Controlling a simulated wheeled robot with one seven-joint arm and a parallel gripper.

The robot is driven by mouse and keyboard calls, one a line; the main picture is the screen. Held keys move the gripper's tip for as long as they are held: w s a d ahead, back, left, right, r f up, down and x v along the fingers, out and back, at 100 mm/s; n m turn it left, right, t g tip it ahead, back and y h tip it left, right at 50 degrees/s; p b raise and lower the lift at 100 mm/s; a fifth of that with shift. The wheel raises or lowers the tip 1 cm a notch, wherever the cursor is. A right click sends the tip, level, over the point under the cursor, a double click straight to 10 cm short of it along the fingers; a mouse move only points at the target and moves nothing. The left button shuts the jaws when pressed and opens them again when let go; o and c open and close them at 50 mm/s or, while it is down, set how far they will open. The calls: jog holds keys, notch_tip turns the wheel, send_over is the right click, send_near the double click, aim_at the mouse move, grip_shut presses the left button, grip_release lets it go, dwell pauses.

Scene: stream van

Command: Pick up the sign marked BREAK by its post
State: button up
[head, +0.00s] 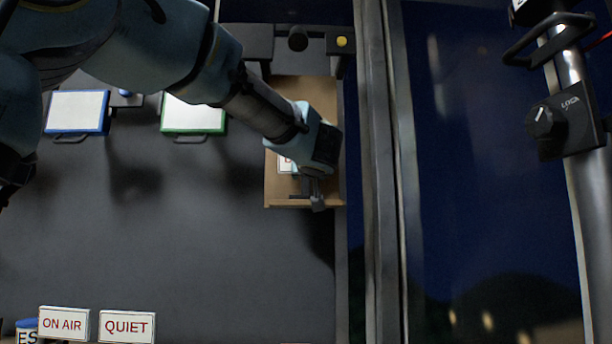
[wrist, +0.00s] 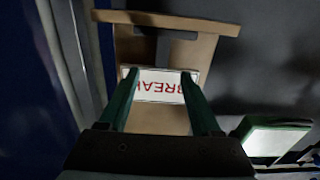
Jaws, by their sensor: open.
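The sign marked BREAK (wrist: 160,84) is a white panel with red letters. It lies in a wooden tray and shows upside down in the wrist view. In the head view only a corner of the sign (head: 285,164) shows beside my gripper (head: 313,190); my arm hides the rest. In the wrist view my gripper (wrist: 159,76) is open, with one finger at each side of the sign.
The wooden tray (head: 277,190) has raised edges. Signs marked ON AIR (head: 63,323) and QUIET (head: 127,326) stand at the bottom left. A green-framed panel (head: 193,116) and a blue-framed panel (head: 77,112) lie left. The dark surface between is mostly clear.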

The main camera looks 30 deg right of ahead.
aim_at(306, 182)
jog(key=x, duration=0.3)
jog(key=p+x, duration=0.1)
jog(key=x, duration=0.5)
jog(key=shift+w+f, duration=0.3)
jog(key=shift+w, duration=0.1)
grip_shut()
